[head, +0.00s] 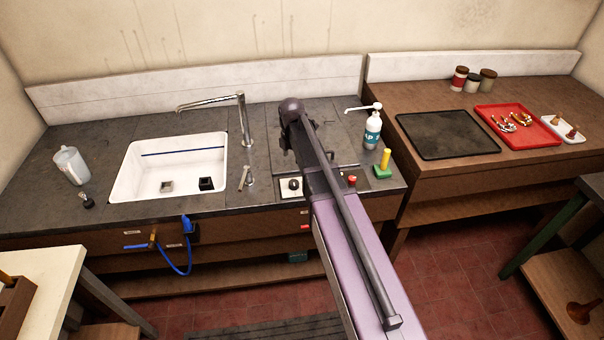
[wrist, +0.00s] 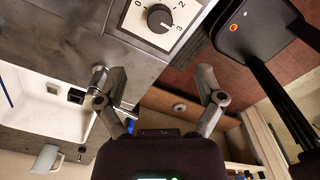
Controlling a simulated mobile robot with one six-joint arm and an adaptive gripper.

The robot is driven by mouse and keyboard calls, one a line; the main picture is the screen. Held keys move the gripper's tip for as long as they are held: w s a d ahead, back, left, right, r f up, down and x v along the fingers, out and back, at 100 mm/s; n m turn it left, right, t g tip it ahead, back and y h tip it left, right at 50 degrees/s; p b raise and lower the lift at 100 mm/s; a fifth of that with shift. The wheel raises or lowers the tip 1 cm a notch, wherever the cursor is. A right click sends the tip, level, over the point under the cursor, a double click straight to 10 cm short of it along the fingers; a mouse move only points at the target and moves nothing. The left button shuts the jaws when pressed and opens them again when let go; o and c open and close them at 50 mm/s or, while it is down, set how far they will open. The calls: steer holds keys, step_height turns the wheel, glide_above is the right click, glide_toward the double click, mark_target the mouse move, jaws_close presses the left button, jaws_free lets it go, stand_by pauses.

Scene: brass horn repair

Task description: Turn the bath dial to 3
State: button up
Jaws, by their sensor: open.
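The bath dial (wrist: 160,17) is a round black knob on a square white plate marked with numerals; 0, 2 and 3 are readable. A pale mark on the knob is too small to read its setting surely. In the head view the dial (head: 293,184) sits at the counter's front, just left of my arm. My gripper (wrist: 152,73) is open and empty in the wrist view, its two fingers spread wide. The dial lies beyond the fingertips, toward the top of that picture, apart from them. In the head view my arm hides most of the gripper.
A white sink (head: 125,180) with a tap (head: 243,120) is left of the dial. A red button (head: 352,180), a green block with a yellow peg (head: 383,165) and a soap bottle (head: 373,130) stand to the right. A red tray (head: 545,137) lies on the wooden bench.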

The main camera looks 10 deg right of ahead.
steer(key=s+m, duration=1)
steer(key=m, duration=0.1)
steer(key=shift+s+d+r+m, duration=0.2)
steer(key=shift+d+m, duration=0.1)
stand_by(0.6)
steer(key=shift+s, duration=0.15)
stand_by(0.5)
steer(key=s+f+m+b, duration=0.1)
steer(key=s+m+b, duration=0.1)
steer(key=s+m, duration=0.8)
steer(key=shift+s+d+f+m, duration=0.25)
steer(key=shift+s+f+m, duration=0.1)
steer(key=shift+m, duration=0.75)
steer(key=shift+w, duration=0.1)
